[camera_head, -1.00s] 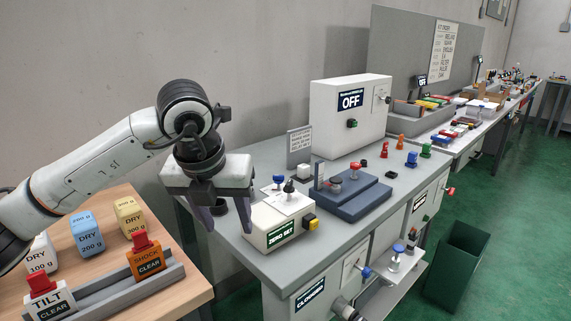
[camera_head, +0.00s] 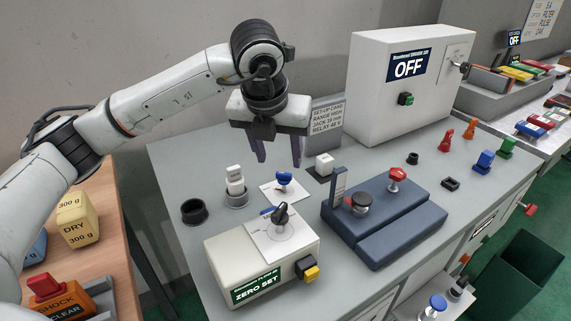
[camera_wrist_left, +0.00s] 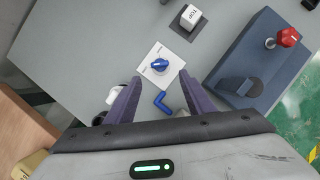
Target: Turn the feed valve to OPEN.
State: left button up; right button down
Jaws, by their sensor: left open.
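A blue knob (camera_head: 284,178) stands on a white card (camera_head: 272,193) on the grey bench, behind the ZERO SET box. It also shows in the left wrist view (camera_wrist_left: 159,64). I cannot read a feed valve label, so I cannot tell which knob is the feed valve. A red knob (camera_head: 398,174) stands on a dark blue block (camera_head: 385,232), and another blue knob (camera_head: 437,303) is low at the bench front. My left gripper (camera_head: 279,156) points down, open and empty, above the bench near the first blue knob. Its fingers (camera_wrist_left: 157,80) are apart, just short of that knob in the wrist view.
The ZERO SET box (camera_head: 225,265) with a black knob (camera_head: 280,214) is in front. A small blue bent piece (camera_wrist_left: 160,103) shows between the fingers.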

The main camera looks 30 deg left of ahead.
aim_at(283, 176)
pick_arm(q)
jog(key=x, duration=0.7)
jog(key=shift+r+p, duration=0.1)
jog(key=shift+p, duration=0.25)
jog(key=c, duration=1)
